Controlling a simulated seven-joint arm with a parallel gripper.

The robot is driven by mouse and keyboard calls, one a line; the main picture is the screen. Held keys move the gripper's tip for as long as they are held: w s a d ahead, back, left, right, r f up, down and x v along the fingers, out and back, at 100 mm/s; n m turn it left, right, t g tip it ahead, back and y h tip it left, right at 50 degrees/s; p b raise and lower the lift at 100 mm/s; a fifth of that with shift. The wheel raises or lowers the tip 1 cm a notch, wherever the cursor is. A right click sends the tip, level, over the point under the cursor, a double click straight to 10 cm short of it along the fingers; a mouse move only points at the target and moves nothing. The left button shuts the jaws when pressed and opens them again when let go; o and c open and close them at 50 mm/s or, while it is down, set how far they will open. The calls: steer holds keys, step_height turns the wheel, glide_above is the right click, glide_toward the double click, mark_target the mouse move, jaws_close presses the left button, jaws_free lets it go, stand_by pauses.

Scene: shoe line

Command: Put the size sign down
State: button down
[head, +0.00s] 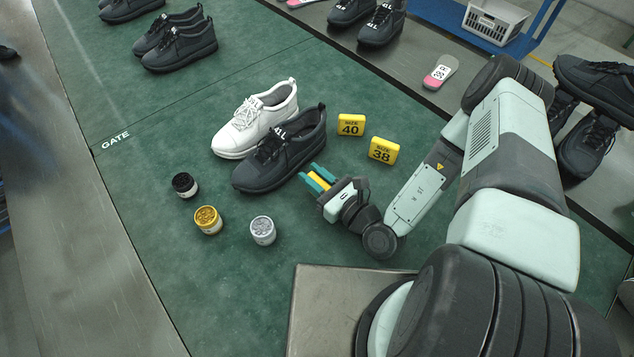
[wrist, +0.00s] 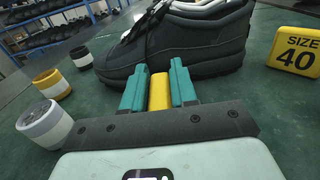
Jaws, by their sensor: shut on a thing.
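My gripper (head: 318,179) is shut on a yellow size sign (head: 319,182), just in front of the black shoe (head: 280,155). In the wrist view the held sign (wrist: 159,92) shows as a yellow edge between the teal fingertips (wrist: 160,86); its face is hidden. I cannot tell whether it touches the green mat. Two more yellow signs stand to the right of the shoes: the size 40 sign (head: 351,125), which also shows in the wrist view (wrist: 296,52), and the size 38 sign (head: 384,151). A white shoe (head: 240,135) stands beside the black one.
Black (head: 184,185), gold (head: 208,220) and silver (head: 263,231) jars stand left of my gripper. Black shoes (head: 180,45) stand at the upper left. The green mat (head: 150,230) is clear left of the jars.

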mark_target(314, 176)
step_height(314, 176, up, 10)
steer(key=shift+f, duration=0.1)
steer(key=w+d+r, duration=0.7)
steer(key=r, duration=0.1)
steer(key=w+d+r+m+t+h, duration=0.1)
steer(key=d+r+m+h, duration=0.1)
steer(key=r, duration=0.7)
steer(key=w+d+r+m+t+h, duration=0.2)
steer(key=d+r+h, duration=0.1)
steer(key=r, duration=0.6)
steer(key=w+d+r+m+t+h, duration=0.2)
steer(key=d+r+h, duration=0.1)
steer(key=r, duration=0.6)
steer(key=shift+w+d+r, duration=0.15)
steer(key=shift+d+r, duration=0.15)
